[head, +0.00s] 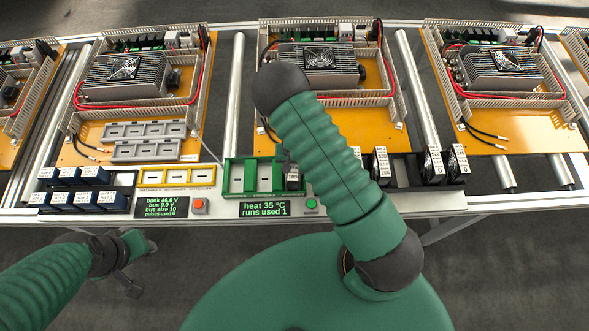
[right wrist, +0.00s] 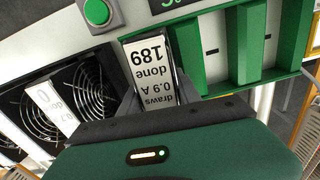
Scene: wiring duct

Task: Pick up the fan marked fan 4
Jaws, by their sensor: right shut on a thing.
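My right gripper (right wrist: 156,98) is shut on a dark module with a white label (right wrist: 151,70) reading "draws 0.9 A done 189". No "fan 4" mark is readable on it. The module (head: 292,178) stands at the right end of the green rack (head: 262,162); I cannot tell whether it is fully seated. In the head view my right arm hides most of that gripper. Black fans (right wrist: 88,88) with white tags stand beside it in the right wrist view; their tags are only partly readable. My left gripper (head: 137,266) is below the table's front edge, its jaws unclear.
More fans (head: 433,165) tagged "0" stand on the table's right part. A display (head: 264,209) reads "heat 35 °C, runs used 1", with a green button (head: 311,204) beside it. Yellow (head: 176,177) and grey racks (head: 144,151) and blue blocks (head: 82,200) are left. Orange panels (head: 190,130) lie behind.

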